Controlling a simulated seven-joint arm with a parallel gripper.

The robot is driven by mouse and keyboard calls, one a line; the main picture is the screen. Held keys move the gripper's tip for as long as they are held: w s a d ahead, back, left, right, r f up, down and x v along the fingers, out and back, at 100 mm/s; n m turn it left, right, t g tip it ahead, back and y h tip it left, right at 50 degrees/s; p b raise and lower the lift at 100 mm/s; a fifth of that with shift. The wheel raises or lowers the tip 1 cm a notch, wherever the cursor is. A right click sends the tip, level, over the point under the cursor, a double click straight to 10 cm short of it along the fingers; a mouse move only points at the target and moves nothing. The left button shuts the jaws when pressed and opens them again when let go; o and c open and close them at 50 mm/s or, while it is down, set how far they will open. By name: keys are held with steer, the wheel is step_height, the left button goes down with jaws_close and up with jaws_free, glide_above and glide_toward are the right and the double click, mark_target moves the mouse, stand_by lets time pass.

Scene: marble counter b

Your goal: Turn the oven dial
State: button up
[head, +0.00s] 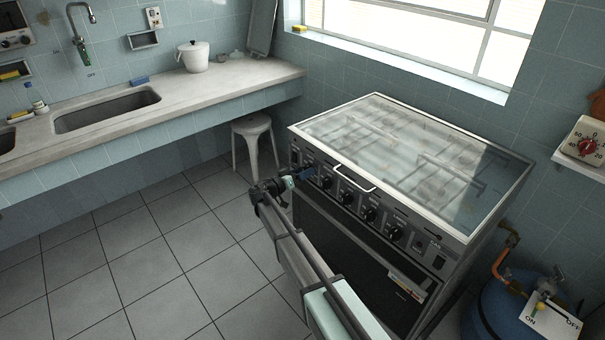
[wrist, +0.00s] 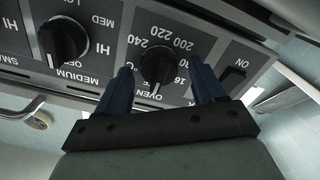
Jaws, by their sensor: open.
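The oven dial (wrist: 157,64) is a black round knob with a bar grip on the stove's front panel. In the wrist view it appears upside down, with temperature numbers around it and a pale mark at its lower end. My gripper (wrist: 162,72) is open, with one blue finger on each side of the dial. I cannot tell whether either finger touches it. In the head view my gripper (head: 303,177) is at the left part of the stove (head: 410,160) front panel and hides most of the dial.
A burner knob (wrist: 64,40) sits beside the oven dial, and an ON switch (wrist: 233,78) is on its other side. More knobs (head: 369,214) run along the panel. A handle (head: 355,180) juts from the glass lid's front edge. Floor (head: 170,250) in front is clear.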

steer(key=v, duration=1.3)
steer(key=shift+s+a, duration=0.25)
steer(key=shift+s, duration=0.05)
steer(key=s+d+f+n+g+y, duration=0.4)
steer(key=s+d+f+n+g, duration=0.15)
steer(key=s+f, duration=0.6)
steer(key=s+d+f+n+g+y, duration=0.4)
steer(key=s+f+n+g, duration=0.2)
steer(key=s+f, duration=0.6)
steer(key=s+d+f+m+g+y, duration=0.1)
steer(key=s+d+f+m+g, duration=0.1)
steer(key=s+d, duration=0.6)
steer(key=s+d+f+m+g+y, duration=0.2)
steer(key=s+d, duration=0.7)
steer(key=s, duration=0.6)
steer(key=s+d+f+m+g+y, duration=0.1)
steer(key=s+d+f+m+g, duration=0.3)
steer(key=s+d, duration=0.5)
steer(key=s+f, duration=0.1)
steer(key=s, duration=0.2)
steer(key=shift+d+f+y, duration=0.25)
steer(key=shift+y, duration=0.15)
